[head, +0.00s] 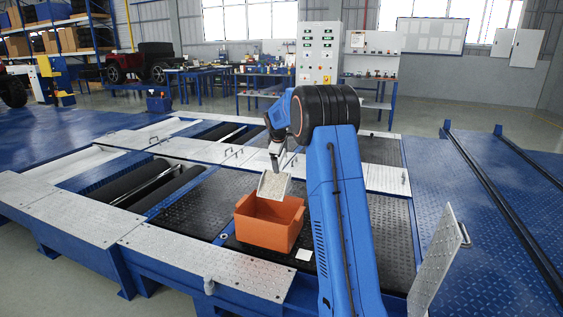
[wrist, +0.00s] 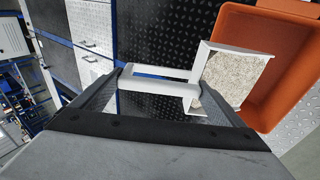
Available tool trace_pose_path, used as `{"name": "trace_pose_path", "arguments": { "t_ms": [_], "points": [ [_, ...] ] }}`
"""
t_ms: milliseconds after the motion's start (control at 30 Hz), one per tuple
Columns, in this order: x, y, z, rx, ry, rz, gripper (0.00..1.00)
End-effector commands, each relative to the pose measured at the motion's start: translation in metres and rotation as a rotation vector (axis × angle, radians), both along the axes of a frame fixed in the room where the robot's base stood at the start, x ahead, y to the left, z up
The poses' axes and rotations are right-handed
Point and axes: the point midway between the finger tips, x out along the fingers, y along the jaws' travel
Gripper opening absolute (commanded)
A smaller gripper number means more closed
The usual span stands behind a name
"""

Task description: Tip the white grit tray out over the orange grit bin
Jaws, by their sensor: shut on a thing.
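The white grit tray (head: 272,186) hangs from my gripper (head: 277,152) in the head view, steeply tilted, above the orange grit bin (head: 268,231). In the wrist view the tray (wrist: 203,65) still has speckled grit on its floor. My gripper (wrist: 160,88) is shut on the tray's white handle bar there. The bin (wrist: 293,22) lies beyond the tray in the wrist view, and the tray overlaps its near edge. The part of the bin behind the tray is hidden. I cannot tell whether any grit lies in the bin.
The bin stands on a black tread plate (head: 196,210) of the roller tester. A small white square (head: 304,255) lies to its right. A raised metal flap (head: 434,262) with a handle stands at the right. Rollers (head: 171,186) lie to the left.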

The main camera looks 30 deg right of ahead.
Motion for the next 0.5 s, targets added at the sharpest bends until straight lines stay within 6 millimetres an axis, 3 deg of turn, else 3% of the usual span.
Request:
{"name": "trace_pose_path", "arguments": {
  "t_ms": [500],
  "points": [
    [-0.015, 0.019, 0.018, -0.124, -0.098, 0.004, 0.62]
  ]
}}
